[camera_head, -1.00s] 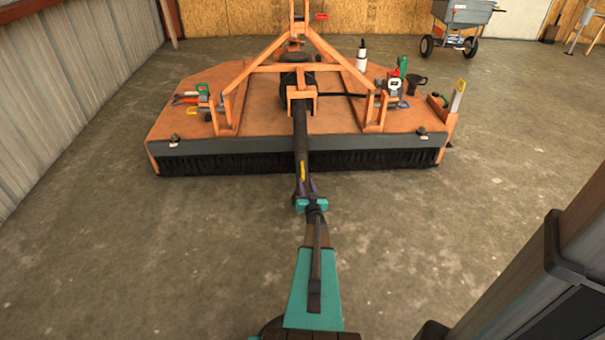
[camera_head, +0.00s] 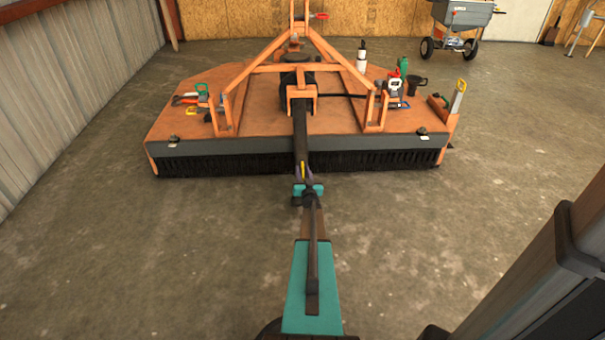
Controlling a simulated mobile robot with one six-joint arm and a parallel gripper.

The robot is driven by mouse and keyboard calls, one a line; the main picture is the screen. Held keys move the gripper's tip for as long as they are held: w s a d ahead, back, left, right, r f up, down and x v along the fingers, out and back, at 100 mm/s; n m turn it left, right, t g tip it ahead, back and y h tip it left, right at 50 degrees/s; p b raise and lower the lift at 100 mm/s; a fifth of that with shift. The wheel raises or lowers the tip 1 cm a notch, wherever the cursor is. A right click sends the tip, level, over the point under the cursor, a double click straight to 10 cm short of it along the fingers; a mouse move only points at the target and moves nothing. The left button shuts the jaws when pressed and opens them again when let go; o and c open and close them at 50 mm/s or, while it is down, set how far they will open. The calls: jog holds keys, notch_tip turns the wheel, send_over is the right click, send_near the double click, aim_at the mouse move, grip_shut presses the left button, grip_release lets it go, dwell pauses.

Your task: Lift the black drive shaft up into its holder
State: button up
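The black drive shaft (camera_head: 301,140) runs from the gearbox of the orange mower toward me, with a yellow label near its near end. It slopes down past the front edge of the deck. An orange U-shaped bracket (camera_head: 313,93), which looks like the holder, stands around or above its upper part; I cannot tell whether they touch.
The orange mower deck (camera_head: 250,125) carries a white bottle (camera_head: 362,58), hand tools (camera_head: 190,98) and a black cup (camera_head: 415,84). A black brush skirt (camera_head: 230,165) hangs along its front. A spreader cart (camera_head: 462,22) stands at the back right. The concrete floor (camera_head: 130,260) is clear.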

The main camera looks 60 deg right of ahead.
grip_shut()
jog(key=shift+s+r+p, duration=0.1)
jog(key=shift+r+p, duration=0.15)
jog(key=shift+p, duration=0.05)
